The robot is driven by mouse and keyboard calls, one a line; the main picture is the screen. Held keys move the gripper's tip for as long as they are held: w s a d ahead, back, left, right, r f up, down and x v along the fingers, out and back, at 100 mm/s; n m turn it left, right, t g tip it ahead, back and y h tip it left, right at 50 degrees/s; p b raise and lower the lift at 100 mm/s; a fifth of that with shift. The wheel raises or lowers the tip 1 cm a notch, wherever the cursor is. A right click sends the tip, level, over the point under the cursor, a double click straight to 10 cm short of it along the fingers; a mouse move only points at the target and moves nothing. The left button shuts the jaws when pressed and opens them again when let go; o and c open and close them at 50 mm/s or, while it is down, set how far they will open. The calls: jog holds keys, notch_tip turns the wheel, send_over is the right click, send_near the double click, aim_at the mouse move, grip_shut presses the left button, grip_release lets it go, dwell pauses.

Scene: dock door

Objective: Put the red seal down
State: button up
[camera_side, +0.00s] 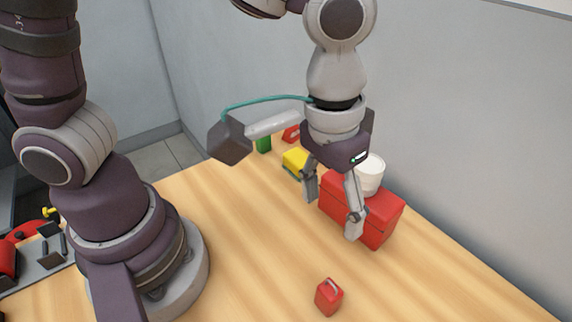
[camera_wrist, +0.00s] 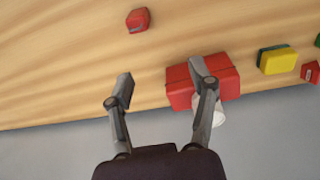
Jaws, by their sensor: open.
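A small red seal-like block (camera_side: 329,297) with a grey loop on top stands alone on the wooden table near the front; it also shows in the wrist view (camera_wrist: 138,19). A similar small red piece (camera_side: 291,134) is at the back, and also at the right edge of the wrist view (camera_wrist: 310,71). I cannot tell which of the two is the task's red seal. My gripper (camera_side: 332,217) is open and empty, its fingers apart above the table beside the large red box. In the wrist view, one finger of my gripper (camera_wrist: 161,77) overlaps that box.
The large red box (camera_side: 383,224) stands near the wall, with a white cup (camera_side: 370,174) on or behind it. A yellow block (camera_side: 297,161) and a green block (camera_side: 264,144) lie farther back. A grey tray (camera_side: 40,262) is at left. The front middle of the table is mostly clear.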

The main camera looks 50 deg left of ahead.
jog(key=s+a+r+t, duration=0.1)
jog(key=a+r+t, duration=0.1)
jog(key=a, duration=0.5)
jog(key=s+a+r+t, duration=0.2)
jog(key=a+r, duration=0.1)
jog(key=a, duration=0.5)
jog(key=shift+a+r+t+y, duration=0.25)
jog(key=shift+r+t+y, duration=0.05)
jog(key=shift+r+t, duration=0.1)
